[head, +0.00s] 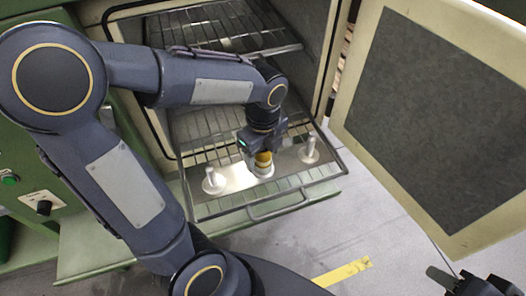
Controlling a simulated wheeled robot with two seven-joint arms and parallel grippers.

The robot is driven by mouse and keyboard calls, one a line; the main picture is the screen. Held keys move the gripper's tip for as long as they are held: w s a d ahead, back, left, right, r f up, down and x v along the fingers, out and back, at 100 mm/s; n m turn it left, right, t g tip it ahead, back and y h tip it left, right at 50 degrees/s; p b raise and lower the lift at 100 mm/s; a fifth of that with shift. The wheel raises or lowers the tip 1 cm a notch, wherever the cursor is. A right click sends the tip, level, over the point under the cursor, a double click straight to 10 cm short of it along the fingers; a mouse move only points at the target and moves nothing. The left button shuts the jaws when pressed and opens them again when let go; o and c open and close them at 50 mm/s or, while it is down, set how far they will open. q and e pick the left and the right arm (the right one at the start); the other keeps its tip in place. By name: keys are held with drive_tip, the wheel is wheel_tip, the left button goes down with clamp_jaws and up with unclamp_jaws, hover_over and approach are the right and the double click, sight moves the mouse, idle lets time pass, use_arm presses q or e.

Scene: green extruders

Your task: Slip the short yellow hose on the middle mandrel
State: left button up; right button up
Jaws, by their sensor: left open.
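The short yellow hose (263,160) stands upright at the middle mandrel, directly above its pale round base (262,172). The middle post itself is hidden, and the hose appears to be around it. My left gripper (262,149) reaches down from above, open, with its fingers at the top of the hose; contact cannot be told. The left mandrel (211,178) and the right mandrel (310,150) are bare upright posts. My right gripper (455,283) is at the bottom right corner, far from the hose and partly cut off; its jaw opening is unclear.
The mandrels stand on a metal plate on a pulled-out wire rack (240,209) with a front handle. More wire racks lie inside the open oven. Its door (345,105) hangs open at the right. The grey floor (395,245) in front is clear, with a yellow stripe.

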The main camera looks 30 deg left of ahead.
use_arm(q)
wheel_tip(320, 180, up, 8)
drive_tip(key=shift+f+p, duration=0.1)
drive_tip(key=shift+p, duration=0.3)
idle(0.5)
drive_tip(key=s+f+n+t+h, duration=0.1)
drive_tip(key=s+n+t+h, duration=0.1)
drive_tip(key=s+n, duration=0.4)
drive_tip(key=s+d+n+t+h, duration=0.1)
drive_tip(key=s+n+t, duration=0.2)
drive_tip(key=n, duration=1.4)
drive_tip(key=s, duration=0.2)
drive_tip(key=shift+s+f+t+h, duration=0.3)
drive_tip(key=shift+s+f+h, duration=0.05)
drive_tip(key=shift+s+h, duration=0.05)
drive_tip(key=shift+c, duration=0.2)
